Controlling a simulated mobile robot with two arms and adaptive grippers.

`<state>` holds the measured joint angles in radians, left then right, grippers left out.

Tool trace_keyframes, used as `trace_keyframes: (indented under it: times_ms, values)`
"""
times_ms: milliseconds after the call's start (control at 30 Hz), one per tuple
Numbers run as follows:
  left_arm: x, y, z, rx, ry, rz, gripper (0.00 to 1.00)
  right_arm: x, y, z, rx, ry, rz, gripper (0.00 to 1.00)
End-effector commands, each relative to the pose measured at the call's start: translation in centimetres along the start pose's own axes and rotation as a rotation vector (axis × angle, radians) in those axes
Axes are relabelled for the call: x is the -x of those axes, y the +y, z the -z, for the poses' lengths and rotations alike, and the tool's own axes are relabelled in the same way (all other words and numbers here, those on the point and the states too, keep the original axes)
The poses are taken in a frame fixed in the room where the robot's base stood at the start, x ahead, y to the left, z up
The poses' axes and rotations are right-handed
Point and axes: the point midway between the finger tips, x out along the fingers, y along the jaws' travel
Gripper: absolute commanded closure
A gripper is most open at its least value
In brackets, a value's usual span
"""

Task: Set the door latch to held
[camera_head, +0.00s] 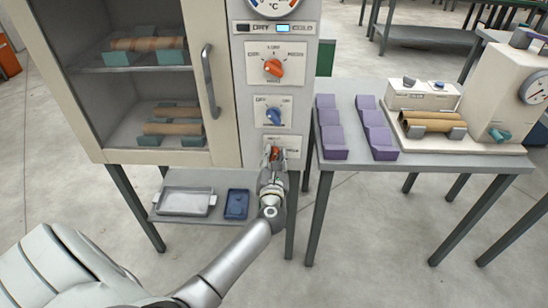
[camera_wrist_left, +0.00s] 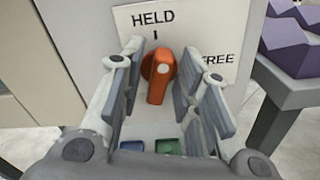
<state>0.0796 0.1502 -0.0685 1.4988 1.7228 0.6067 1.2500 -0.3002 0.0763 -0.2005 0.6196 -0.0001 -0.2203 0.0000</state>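The door latch is an orange knob (camera_wrist_left: 159,78) on a white label plate (camera_wrist_left: 188,32) marked HELD above it and FREE to its right. A short tick sits under HELD, just above the knob. The knob's grip stands roughly upright in the left wrist view; which end is its pointer I cannot tell. In the head view the latch knob (camera_head: 275,153) is the lowest on the cabinet's panel. My left gripper (camera_head: 273,157) is open, its fingers on either side of the knob (camera_wrist_left: 160,88). Contact is not clear. My right gripper is not in view.
Above the latch are a blue knob (camera_head: 274,116) and another orange knob (camera_head: 273,68). The glazed cabinet door (camera_head: 222,150) with its handle (camera_head: 209,82) is to the left. A low shelf (camera_head: 222,180) holds a tray and a blue item. A table (camera_head: 420,166) stands right.

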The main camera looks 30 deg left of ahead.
Motion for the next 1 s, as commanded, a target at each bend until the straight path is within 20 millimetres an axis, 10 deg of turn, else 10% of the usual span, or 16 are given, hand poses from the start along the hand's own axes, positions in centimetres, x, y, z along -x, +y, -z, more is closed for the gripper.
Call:
trace_keyframes:
  times_ms: [200, 1000]
  values:
    - [0.0, 0.0, 0.0, 0.0, 0.0, 0.0, 1.0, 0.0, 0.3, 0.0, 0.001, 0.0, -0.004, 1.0]
    - [0.1, 0.1, 0.1, 0.345, 0.001, 0.001, 1.0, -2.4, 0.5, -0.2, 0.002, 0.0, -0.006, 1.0]
